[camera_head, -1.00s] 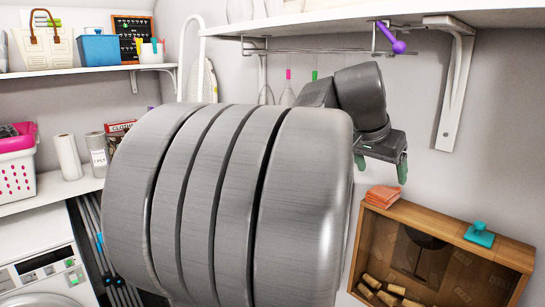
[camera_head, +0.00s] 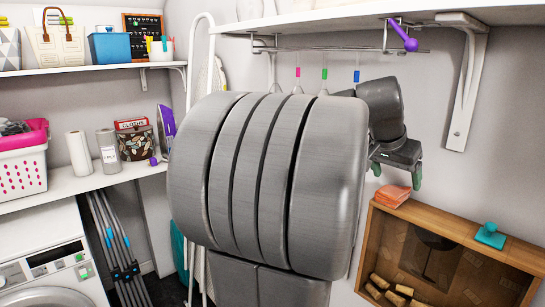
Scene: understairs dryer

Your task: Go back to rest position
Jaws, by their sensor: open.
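My gripper (camera_head: 397,174) is at the right of the head view, in front of the grey wall. Its two green-tipped fingers point down and stand apart, with nothing between them. It hangs just above the left end of the wooden box, close to a stack of orange-red cards (camera_head: 392,196); I cannot tell the exact gap. My grey arm links fill the middle of the view and hide what is behind them.
The wooden box (camera_head: 455,228) holds corks and bears a teal knobbed piece (camera_head: 490,235). Above are a white shelf (camera_head: 340,22), its bracket (camera_head: 466,85) and a rail with a purple hook (camera_head: 403,36). At left are a washing machine (camera_head: 50,275) and laundry basket (camera_head: 22,170).

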